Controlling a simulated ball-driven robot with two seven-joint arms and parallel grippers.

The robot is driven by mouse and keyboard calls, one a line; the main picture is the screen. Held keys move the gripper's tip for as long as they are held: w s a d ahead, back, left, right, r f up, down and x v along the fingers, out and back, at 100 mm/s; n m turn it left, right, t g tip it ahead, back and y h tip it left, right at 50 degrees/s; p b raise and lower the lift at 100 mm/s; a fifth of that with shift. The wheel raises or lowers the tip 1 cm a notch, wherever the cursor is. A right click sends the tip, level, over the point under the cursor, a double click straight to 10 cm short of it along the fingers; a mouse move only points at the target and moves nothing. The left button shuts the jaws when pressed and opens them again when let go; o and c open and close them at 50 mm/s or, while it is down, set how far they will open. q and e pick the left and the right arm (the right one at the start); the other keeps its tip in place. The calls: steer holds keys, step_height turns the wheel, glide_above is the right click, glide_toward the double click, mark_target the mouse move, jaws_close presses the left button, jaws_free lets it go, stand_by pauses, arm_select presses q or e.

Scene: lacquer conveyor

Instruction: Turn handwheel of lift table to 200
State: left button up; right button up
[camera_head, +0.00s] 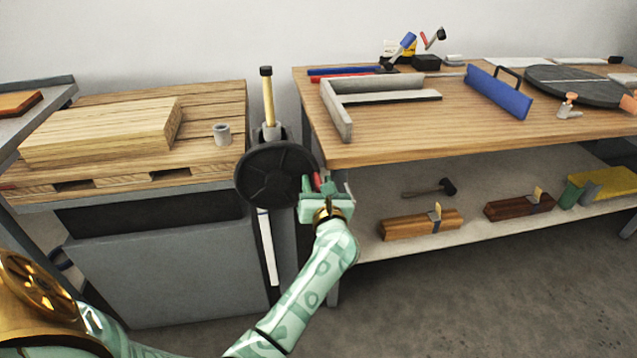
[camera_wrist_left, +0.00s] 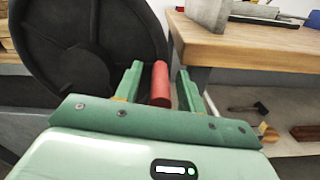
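The handwheel (camera_head: 268,175) is a dark round wheel at the right front of the lift table (camera_head: 165,268), and fills the upper left of the left wrist view (camera_wrist_left: 85,50). Its red handle (camera_wrist_left: 160,84) sticks out near the wheel's right rim; in the head view (camera_head: 316,181) it is partly hidden. My left gripper (camera_head: 318,190) is at the handle. In the left wrist view its two green fingers (camera_wrist_left: 160,88) stand on either side of the handle, with small gaps visible. A white strip (camera_head: 267,245) runs down below the wheel; no numbers are readable. My right gripper is not in view.
A wooden pallet (camera_head: 215,160) with boards (camera_head: 100,130) and a small grey cup (camera_head: 222,134) lies on the lift table. A wooden workbench (camera_head: 400,140) stands close to the right of the wheel.

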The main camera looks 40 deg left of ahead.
arm_select(q)
jaws_close()
steer(key=shift+r, duration=0.15)
